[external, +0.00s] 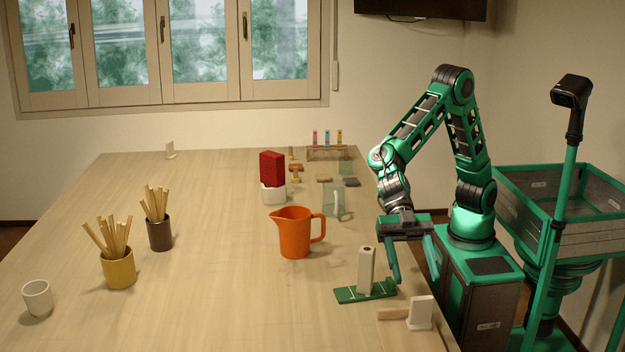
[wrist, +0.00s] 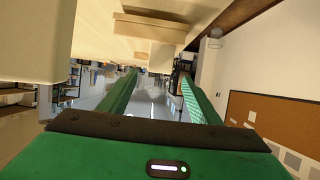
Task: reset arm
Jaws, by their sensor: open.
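My gripper (external: 416,280) hangs at the right edge of the table (external: 215,290), fingers pointing down and apart, with nothing between them. Its left finger is close to a beige upright block (external: 366,270) that stands on a green base (external: 350,294); I cannot tell whether they touch. In the wrist view both green fingers of my gripper (wrist: 157,80) are spread, with the floor showing between them. A pale wooden piece (wrist: 150,30) shows at the top of the wrist view, beyond the fingers.
A white block on a wooden strip (external: 420,312) lies at the near right edge. An orange jug (external: 295,233), a clear pitcher (external: 335,201) and a red block in a white holder (external: 272,193) stand farther back. Stick-filled cups (external: 118,272) and a white cup (external: 38,298) are left. The table's middle is clear.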

